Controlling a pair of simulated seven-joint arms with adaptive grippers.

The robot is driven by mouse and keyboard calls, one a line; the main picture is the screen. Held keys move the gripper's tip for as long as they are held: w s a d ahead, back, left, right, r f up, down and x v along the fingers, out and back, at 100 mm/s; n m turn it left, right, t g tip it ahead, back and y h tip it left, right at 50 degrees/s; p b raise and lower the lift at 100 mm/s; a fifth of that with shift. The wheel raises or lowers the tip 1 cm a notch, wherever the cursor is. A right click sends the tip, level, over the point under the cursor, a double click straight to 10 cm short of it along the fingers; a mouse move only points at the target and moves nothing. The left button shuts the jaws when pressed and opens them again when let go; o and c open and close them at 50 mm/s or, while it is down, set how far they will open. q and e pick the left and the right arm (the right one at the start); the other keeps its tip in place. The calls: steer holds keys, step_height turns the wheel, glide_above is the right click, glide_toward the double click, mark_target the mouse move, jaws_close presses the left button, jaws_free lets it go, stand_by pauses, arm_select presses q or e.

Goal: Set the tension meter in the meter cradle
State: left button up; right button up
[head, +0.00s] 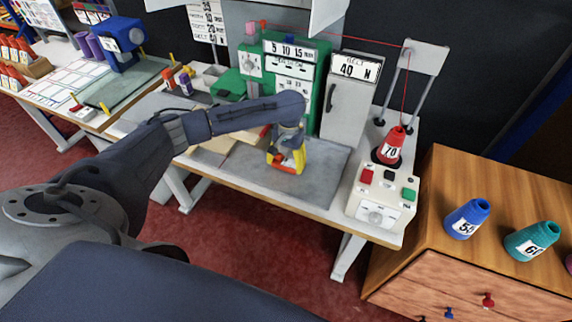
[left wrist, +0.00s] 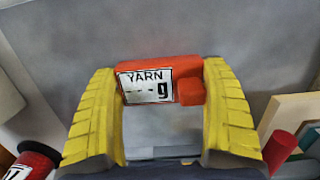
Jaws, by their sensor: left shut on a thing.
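The tension meter is a small red block with a white "YARN ---g" label. In the left wrist view the tension meter (left wrist: 188,90) sits between the two yellow fingers of my left gripper (left wrist: 160,80). In the head view my left gripper (head: 287,163) is over the grey mat of the middle bench, shut on the meter (head: 278,157), which shows as a red patch between the fingers. I cannot tell whether the meter touches the mat. I cannot make out the meter cradle for certain; my left arm covers part of the bench. My right gripper is not in view.
A red cone (head: 389,146) marked 70 and a cream control box (head: 381,200) stand right of the mat. A green machine (head: 296,75) and a grey cabinet (head: 346,100) stand behind. Pale boards (head: 215,146) lie left. The grey mat (head: 318,190) is clear around the gripper.

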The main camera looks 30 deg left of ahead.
mark_target(287, 162)
arm_select(q)
step_height(287, 162, up, 8)
steer(key=shift+r, duration=0.15)
steer(key=shift+d+r, duration=0.1)
steer(key=shift+r, duration=0.25)
steer(key=s+d+r, duration=0.5)
steer(key=s+d, duration=0.5)
steer(key=s, duration=0.2)
steer(key=shift+m, duration=0.5)
steer(key=shift+s+r, duration=0.2)
steer(key=shift+r, duration=2.2)
